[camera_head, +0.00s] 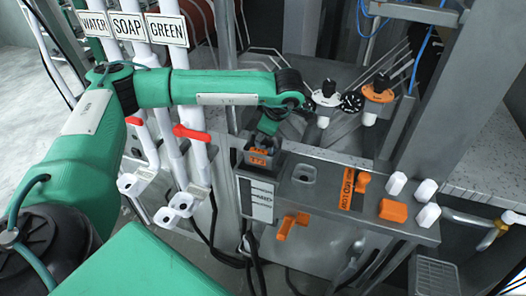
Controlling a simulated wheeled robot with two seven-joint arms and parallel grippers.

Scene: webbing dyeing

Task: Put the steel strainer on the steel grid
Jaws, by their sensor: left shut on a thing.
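My left gripper (268,125) hangs from the green wrist, pointing down over the left end of a steel control panel. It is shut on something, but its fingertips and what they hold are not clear. A dark block with an orange label (258,159) shows just below it; I cannot tell whether the gripper touches it. I cannot make out the steel strainer. A ribbed steel surface (335,130) lies behind the panel and may be the steel grid. My right gripper is not in view.
The panel carries a square steel socket (304,173), an orange lever (292,224), an orange block (393,210) and white knobs (427,190). Two valves (327,95) stand behind. White pipes labelled WATER, SOAP and GREEN (166,30) stand left. A steel post (440,90) rises at right.

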